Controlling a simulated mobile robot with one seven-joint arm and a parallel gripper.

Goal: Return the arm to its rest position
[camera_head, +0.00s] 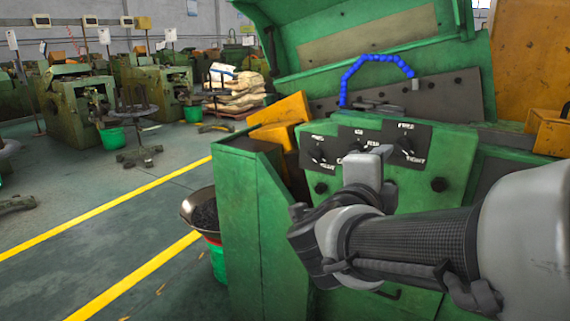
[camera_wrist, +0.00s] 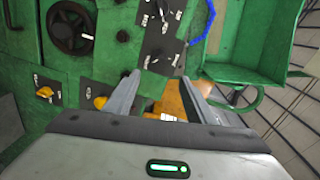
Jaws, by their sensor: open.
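My arm reaches in from the right edge of the head view. My gripper (camera_head: 368,165) is in front of the control panel (camera_head: 360,143) of a green machine (camera_head: 255,215) and hides part of that panel. In the wrist view my gripper (camera_wrist: 160,85) shows two grey fingers set apart, with nothing held between them. Whether the fingers touch the machine cannot be told from these views.
A blue hose (camera_head: 372,58) arches above the panel under a raised green cover (camera_head: 350,35). More green machines (camera_head: 75,98) stand behind.

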